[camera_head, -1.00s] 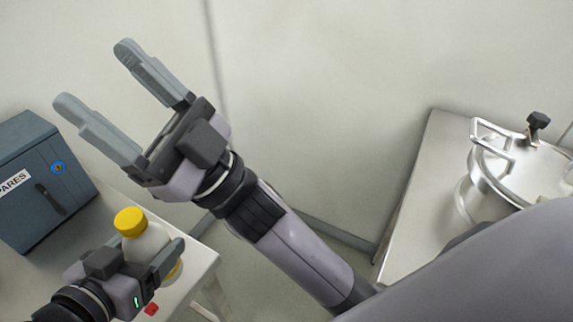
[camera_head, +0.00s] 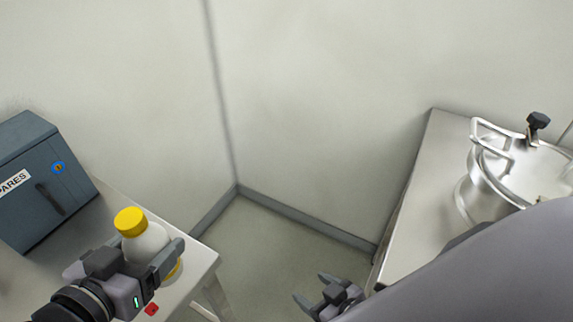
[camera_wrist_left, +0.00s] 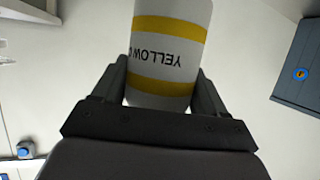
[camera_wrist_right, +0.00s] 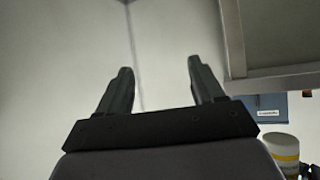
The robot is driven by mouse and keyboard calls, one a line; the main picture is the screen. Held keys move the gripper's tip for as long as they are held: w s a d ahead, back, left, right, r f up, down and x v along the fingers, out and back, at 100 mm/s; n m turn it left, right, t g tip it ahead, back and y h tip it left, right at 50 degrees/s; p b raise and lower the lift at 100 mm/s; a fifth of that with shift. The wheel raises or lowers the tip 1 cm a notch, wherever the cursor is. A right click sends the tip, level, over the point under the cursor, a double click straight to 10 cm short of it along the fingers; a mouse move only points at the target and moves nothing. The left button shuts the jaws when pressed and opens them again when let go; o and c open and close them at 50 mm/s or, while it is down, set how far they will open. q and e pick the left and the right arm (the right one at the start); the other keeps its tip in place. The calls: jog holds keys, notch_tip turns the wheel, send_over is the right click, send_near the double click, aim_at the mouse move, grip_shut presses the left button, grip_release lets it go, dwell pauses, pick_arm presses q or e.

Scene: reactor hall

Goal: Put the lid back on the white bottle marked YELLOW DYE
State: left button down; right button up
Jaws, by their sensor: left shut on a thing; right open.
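The white bottle (camera_head: 152,244) has a yellow lid (camera_head: 130,221) on its top, at the lower left of the head view. My left gripper (camera_head: 168,256) is shut around the bottle's body. In the left wrist view the bottle (camera_wrist_left: 168,50) shows yellow bands and the partly hidden text "YELLOW D" between the fingers. My right gripper (camera_head: 318,290) is open and empty, low between the two tables. In the right wrist view nothing is between its fingers (camera_wrist_right: 160,85). The bottle (camera_wrist_right: 283,150) shows there at the lower right.
A blue-grey box (camera_head: 42,185) marked SPARES stands behind the bottle on the left table (camera_head: 205,262). A red object (camera_head: 151,309) lies near the table's front edge. A steel vessel (camera_head: 482,195) stands on the right table (camera_head: 428,200). Floor between the tables is clear.

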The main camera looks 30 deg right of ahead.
jog(key=shift+s+d+f, duration=0.3)
jog(key=shift+s+d, duration=0.05)
jog(key=shift+s, duration=0.2)
pick_arm(q)
jog(key=shift+w+r, duration=0.15)
jog(key=shift+r, duration=0.05)
pick_arm(e)
jog(key=shift+w+a, duration=0.1)
